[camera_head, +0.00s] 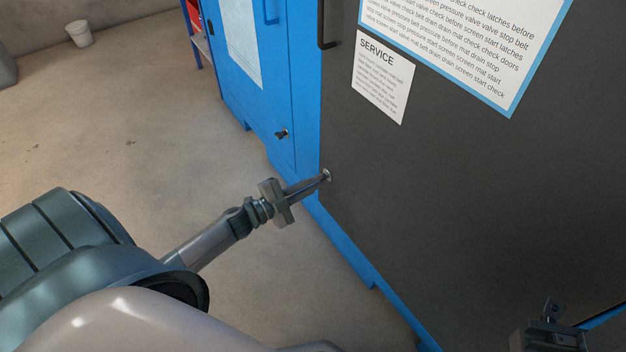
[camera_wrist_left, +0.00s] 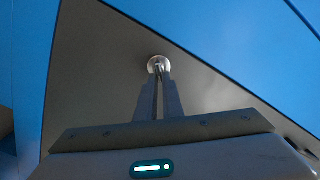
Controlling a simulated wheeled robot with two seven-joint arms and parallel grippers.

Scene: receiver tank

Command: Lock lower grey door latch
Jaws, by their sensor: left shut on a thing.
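The grey door (camera_head: 440,190) fills the right of the head view, with blue framing along its left and lower edges. Its lower latch (camera_head: 327,174) sits near the door's left edge, a small round metal piece. The latch also shows in the left wrist view (camera_wrist_left: 159,64) as a silver disc with a part in its middle. My left gripper (camera_head: 322,178) is at the latch, its fingers shut on it. The fingertips hide most of the latch's handle, so its angle is hard to tell.
A blue door (camera_head: 270,90) left of the grey one has its own small dark latch (camera_head: 282,133). A black handle (camera_head: 322,25) is higher on the grey door. A white bucket (camera_head: 79,33) stands far back on the floor. The floor at left is open.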

